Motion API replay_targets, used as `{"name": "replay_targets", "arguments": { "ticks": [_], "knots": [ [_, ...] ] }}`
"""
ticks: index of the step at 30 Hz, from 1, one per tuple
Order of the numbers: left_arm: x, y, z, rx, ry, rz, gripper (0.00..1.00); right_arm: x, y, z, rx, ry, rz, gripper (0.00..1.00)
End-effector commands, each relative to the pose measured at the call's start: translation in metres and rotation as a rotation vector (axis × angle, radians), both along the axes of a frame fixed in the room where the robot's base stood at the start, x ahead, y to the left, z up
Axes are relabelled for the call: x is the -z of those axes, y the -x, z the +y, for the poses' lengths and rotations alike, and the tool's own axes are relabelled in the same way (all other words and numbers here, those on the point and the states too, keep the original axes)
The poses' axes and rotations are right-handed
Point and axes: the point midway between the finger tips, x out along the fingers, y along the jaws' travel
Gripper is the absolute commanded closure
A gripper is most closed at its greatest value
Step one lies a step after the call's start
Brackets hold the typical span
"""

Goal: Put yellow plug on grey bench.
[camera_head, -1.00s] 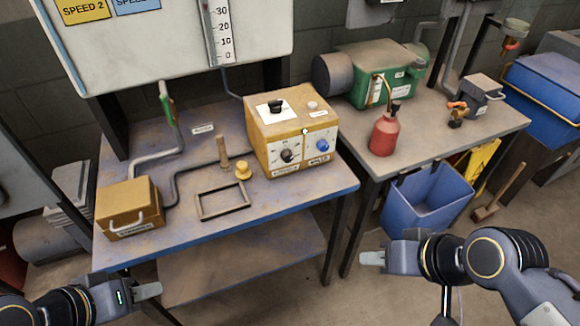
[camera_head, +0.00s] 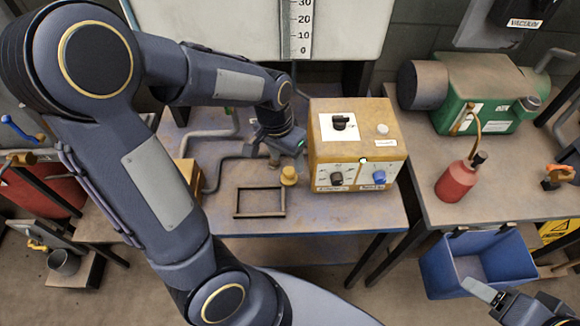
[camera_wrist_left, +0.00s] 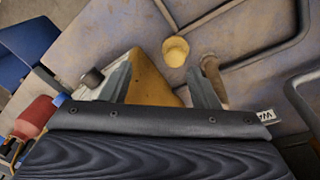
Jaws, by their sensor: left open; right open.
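The yellow plug (camera_head: 289,175) stands on the blue-edged bench (camera_head: 330,217), left of the yellow control box. It also shows in the left wrist view (camera_wrist_left: 176,50), beyond the fingertips and roughly between their lines. My left gripper (camera_head: 287,150) is open and empty, just behind the plug in the head view. Its two fingers (camera_wrist_left: 161,82) stand apart in the wrist view, not touching the plug. The grey bench (camera_head: 440,208) stands to the right. My right gripper (camera_head: 482,291) is open at the lower right, in front of the blue bin.
The yellow control box (camera_head: 352,150) is close to the left gripper. A brown peg (camera_wrist_left: 212,78) is beside one left finger. A dark frame (camera_head: 259,202) lies near the plug. The grey bench holds a red bottle (camera_head: 457,180) and green pump (camera_head: 487,95); its front left is clear.

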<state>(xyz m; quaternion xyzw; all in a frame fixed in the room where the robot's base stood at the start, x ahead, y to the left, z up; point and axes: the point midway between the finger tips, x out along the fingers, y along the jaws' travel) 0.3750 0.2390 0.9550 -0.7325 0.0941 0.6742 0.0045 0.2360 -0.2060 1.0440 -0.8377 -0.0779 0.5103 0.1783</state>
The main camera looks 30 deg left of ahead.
Motion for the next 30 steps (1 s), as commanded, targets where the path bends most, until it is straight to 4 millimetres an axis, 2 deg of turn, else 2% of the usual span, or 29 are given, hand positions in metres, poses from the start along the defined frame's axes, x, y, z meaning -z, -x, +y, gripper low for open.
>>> {"name": "replay_targets", "arguments": {
  "ticks": [1,7,17,24,30],
  "knots": [
    [0.004,-0.008,0.0,0.03,-0.04,0.027,0.45,-0.009,0.0,0.0,0.0,0.0,0.0,0.37],
    [0.021,-0.026,0.006,0.091,-0.129,0.066,0.45,-0.014,0.0,0.0,0.0,0.0,0.0,0.37],
    [0.057,-0.027,0.007,0.098,-0.138,0.073,0.45,-0.015,0.0,0.0,0.0,0.0,0.0,0.37],
    [0.092,-0.029,0.009,0.097,-0.137,0.073,0.45,-0.019,0.0,0.0,0.0,0.0,0.0,0.37],
    [0.101,-0.029,0.009,0.096,-0.137,0.069,0.45,-0.019,0.0,0.0,0.0,0.0,0.0,0.37]
  ]
}}
